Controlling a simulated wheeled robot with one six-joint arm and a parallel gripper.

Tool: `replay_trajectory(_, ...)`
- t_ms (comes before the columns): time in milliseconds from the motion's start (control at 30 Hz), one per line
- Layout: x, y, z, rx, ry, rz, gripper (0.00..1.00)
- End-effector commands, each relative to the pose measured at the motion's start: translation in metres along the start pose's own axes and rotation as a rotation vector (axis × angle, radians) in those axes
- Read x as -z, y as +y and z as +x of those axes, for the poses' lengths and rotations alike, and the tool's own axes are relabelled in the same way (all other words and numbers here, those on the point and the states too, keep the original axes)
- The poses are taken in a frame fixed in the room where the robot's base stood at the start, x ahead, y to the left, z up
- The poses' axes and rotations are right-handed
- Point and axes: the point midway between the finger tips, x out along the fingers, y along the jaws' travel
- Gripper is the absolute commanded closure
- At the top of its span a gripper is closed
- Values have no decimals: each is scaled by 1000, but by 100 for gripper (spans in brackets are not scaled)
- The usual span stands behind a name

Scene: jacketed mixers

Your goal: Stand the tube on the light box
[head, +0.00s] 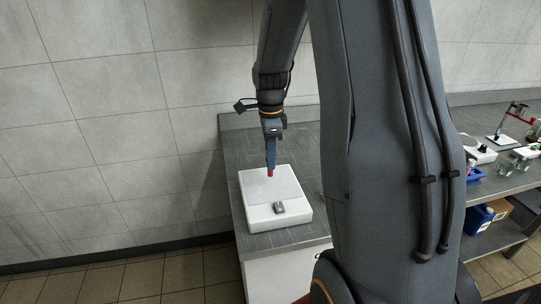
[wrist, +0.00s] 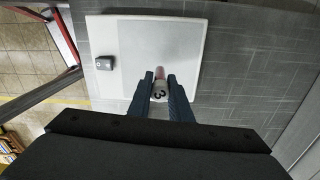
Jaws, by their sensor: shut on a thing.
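The light box (head: 295,222) is a white slab with a pale grey panel, lying on the grey bench; it also shows in the wrist view (wrist: 106,32). My gripper (head: 270,167) points down over the panel. In the head view the tube's red lower end (head: 270,173) shows below the fingers, over the panel. I cannot tell whether it touches the panel.
A small dark grey device (head: 279,208) sits on the light box's near edge. The grey bench (head: 245,152) around the box is clear. At right, another bench holds glassware (head: 504,166), a white instrument (head: 478,152) and blue containers.

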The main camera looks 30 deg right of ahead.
Motion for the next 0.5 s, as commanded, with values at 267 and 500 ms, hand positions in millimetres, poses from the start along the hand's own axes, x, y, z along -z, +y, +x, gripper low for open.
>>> replay_trajectory(267,0,0,14,-1,0,0,100)
replay_trajectory(500,0,0,23,-1,0,-1,100)
